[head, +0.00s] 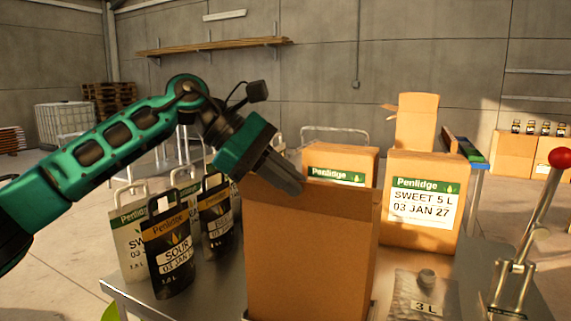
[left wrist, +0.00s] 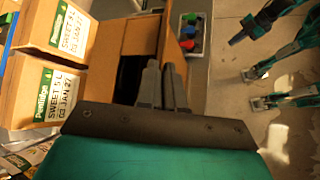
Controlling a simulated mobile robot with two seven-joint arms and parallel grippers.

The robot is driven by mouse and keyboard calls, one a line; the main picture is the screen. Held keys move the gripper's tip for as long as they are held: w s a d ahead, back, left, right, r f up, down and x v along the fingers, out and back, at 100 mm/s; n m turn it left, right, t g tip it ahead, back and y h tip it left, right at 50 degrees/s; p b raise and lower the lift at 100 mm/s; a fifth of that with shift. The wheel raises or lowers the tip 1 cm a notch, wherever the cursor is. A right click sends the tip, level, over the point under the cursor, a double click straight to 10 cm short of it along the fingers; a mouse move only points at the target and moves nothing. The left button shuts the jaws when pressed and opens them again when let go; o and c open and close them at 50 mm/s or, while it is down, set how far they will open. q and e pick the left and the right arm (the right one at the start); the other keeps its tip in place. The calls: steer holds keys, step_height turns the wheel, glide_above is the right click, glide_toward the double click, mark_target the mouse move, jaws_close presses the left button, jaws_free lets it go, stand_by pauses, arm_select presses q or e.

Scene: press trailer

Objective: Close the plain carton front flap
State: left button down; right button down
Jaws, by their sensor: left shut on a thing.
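The plain carton (head: 310,258) stands upright on the metal table, its unlabelled side towards me. My left gripper (head: 291,186) reaches in from the left and points down at the carton's top left edge. In the left wrist view, my left gripper (left wrist: 163,85) is over the plain carton (left wrist: 142,38), which shows a dark opening beside the fingers. The flap between the fingertips is mostly hidden.
Labelled cartons (head: 420,205) stand behind and right of the plain carton. Black and white pouches (head: 170,245) stand at the left. A grey pouch (head: 426,292) lies at the front right, beside a lever (head: 538,215) with a red knob. The table (head: 150,300) has little free room.

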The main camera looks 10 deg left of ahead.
stand_by(0.4)
arm_select(q)
steer(key=c, duration=1.3)
jaws_free()
steer(key=shift+c, duration=0.2)
steer(key=v, duration=1.3)
steer(key=shift+w+d, duration=0.1)
